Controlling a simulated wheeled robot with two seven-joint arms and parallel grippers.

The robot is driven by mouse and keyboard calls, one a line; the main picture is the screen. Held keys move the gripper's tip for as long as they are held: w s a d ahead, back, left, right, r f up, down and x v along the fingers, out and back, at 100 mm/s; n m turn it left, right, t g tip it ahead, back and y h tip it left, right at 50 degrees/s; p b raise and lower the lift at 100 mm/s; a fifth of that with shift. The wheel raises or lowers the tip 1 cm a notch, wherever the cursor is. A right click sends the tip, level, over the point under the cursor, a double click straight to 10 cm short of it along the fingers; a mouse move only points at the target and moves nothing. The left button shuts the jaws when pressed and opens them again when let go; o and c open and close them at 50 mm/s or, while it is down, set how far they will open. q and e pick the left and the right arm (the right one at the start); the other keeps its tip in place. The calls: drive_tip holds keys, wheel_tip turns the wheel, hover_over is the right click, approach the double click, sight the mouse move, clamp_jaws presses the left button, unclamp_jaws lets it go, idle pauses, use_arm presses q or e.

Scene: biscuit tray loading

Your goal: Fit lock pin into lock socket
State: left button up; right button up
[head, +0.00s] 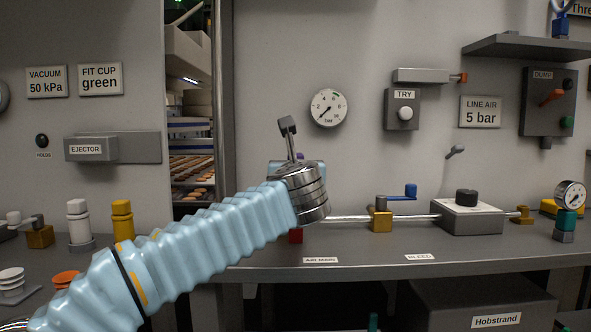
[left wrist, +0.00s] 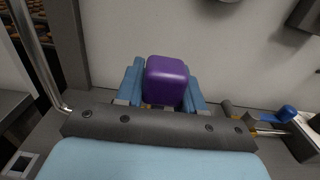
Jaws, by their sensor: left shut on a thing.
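My left arm reaches from the lower left to the bench in the head view, with the silver wrist hiding most of the gripper. In the left wrist view my left gripper (left wrist: 165,98) has its blue fingers shut on a purple block (left wrist: 166,80), which appears to be the lock pin's head. Only a sliver of purple (head: 300,157) shows above the wrist in the head view. The pin's lower end is hidden. A small red part (head: 296,236) shows just below the wrist. I cannot make out the lock socket. My right gripper is not in view.
A pipe runs right from behind the wrist to a brass valve with a blue handle (head: 402,193) and a grey box with a black knob (head: 466,197). White (head: 78,222) and yellow (head: 122,221) cups stand at left. The bench front by the labels is clear.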

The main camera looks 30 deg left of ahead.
use_arm(q)
drive_tip(key=shift+p, duration=0.5)
idle(1.0)
drive_tip(key=shift+f+b, duration=0.8)
drive_tip(key=shift+f, duration=0.15)
drive_tip(key=o, duration=1.1)
drive_tip(key=b+v, duration=0.1)
drive_tip(key=v, duration=1.2)
drive_tip(key=shift+s+d, duration=0.25)
drive_tip(key=shift+s, duration=0.05)
